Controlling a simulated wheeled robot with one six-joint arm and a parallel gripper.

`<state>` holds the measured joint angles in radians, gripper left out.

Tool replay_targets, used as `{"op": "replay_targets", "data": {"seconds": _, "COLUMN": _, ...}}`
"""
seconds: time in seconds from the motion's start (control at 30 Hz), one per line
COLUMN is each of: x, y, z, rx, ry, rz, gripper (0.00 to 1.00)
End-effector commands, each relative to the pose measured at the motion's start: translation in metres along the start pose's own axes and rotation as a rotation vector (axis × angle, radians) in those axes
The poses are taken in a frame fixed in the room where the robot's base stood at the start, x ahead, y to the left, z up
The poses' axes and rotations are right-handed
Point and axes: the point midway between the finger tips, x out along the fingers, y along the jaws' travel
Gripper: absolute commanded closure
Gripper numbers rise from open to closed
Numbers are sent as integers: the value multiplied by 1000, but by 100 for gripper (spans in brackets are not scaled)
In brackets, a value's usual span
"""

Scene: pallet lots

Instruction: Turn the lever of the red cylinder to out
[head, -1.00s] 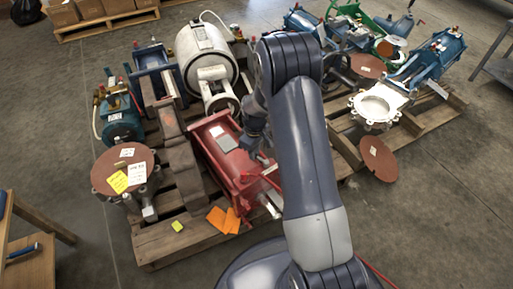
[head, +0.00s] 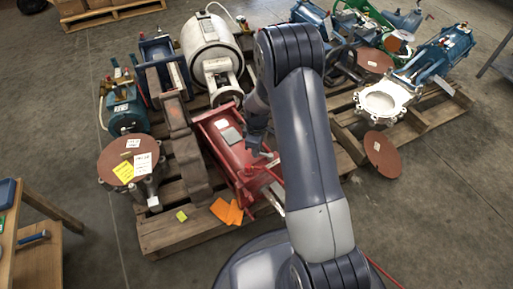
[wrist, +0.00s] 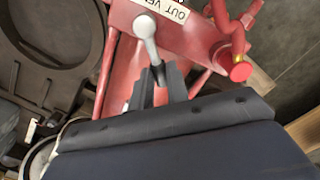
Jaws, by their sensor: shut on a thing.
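The red cylinder (head: 226,150) lies on the left wooden pallet in the head view, with a grey plate on its top. In the wrist view its red end plate (wrist: 188,38) carries a white label (wrist: 168,9) reading "OUT VE…", cut off by the frame edge. A grey lever (wrist: 151,43) with a rounded end is on this plate, just below the label. My gripper (wrist: 160,84) is shut on the lever's lower part, between its two dark fingers. In the head view my gripper (head: 262,150) is at the cylinder's near right side; the lever is hidden there.
A red pipe with a round cap (wrist: 240,71) stands close to the right of my fingers. A brown-topped flange (head: 128,160) and a white tank (head: 208,42) share the left pallet (head: 170,238). Another loaded pallet (head: 425,120) stands right. A wooden table (head: 40,262) is at lower left.

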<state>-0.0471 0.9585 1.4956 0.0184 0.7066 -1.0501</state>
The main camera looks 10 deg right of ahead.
Motion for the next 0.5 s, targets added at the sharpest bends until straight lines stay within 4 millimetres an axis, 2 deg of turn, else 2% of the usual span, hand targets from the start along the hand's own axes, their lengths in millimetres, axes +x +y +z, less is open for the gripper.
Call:
{"op": "replay_targets", "data": {"seconds": 0.17, "x": 0, "y": -1, "z": 0, "rx": -2, "ry": -2, "rz": -2, "gripper": 100}}
{"op": "replay_targets", "data": {"seconds": 0.2, "x": 0, "y": -1, "z": 0, "rx": -2, "ry": -2, "rz": -2, "gripper": 81}}
{"op": "replay_targets", "data": {"seconds": 0.43, "x": 0, "y": 0, "z": 0, "rx": -1, "ry": -1, "rz": -1, "gripper": 62}}
{"op": "replay_targets", "data": {"seconds": 0.5, "x": 0, "y": 0, "z": 0, "rx": 0, "ry": -1, "rz": -1, "gripper": 62}}
